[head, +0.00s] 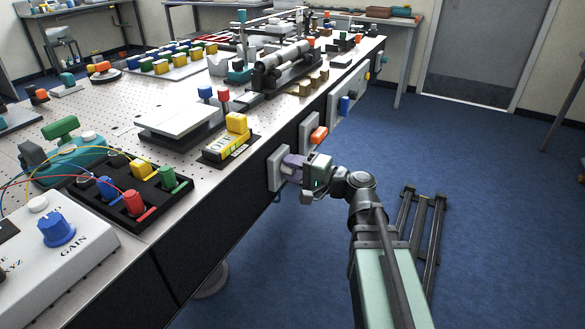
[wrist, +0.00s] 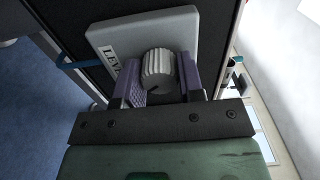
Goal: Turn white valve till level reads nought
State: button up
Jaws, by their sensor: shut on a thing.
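The white valve (wrist: 158,66) is a ribbed, round knob on a pale grey plate (wrist: 205,35) whose label is partly hidden and reads "LEVE". The plate also shows in the head view (head: 273,170), on the dark front side of the table. My gripper (head: 294,167) reaches it from the right. In the wrist view, its two purple fingers (wrist: 160,88) stand on either side of the valve and are shut on it. In the head view the gripper hides the valve. I cannot make out a level reading in either view.
Other plates on the table side carry an orange handle (head: 318,135) and a blue knob (head: 345,104). A yellow device (head: 229,142) and a white flat plate (head: 176,118) stand on the table above. The blue floor right of my arm is open, except for a dark rack (head: 424,240).

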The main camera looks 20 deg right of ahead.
dwell(0.3)
jog(key=o, duration=0.9)
jog(key=shift+s+d, duration=0.1)
jog(key=v, duration=1)
jog(key=shift+s+d, duration=0.2)
jog(key=shift+d, duration=0.05)
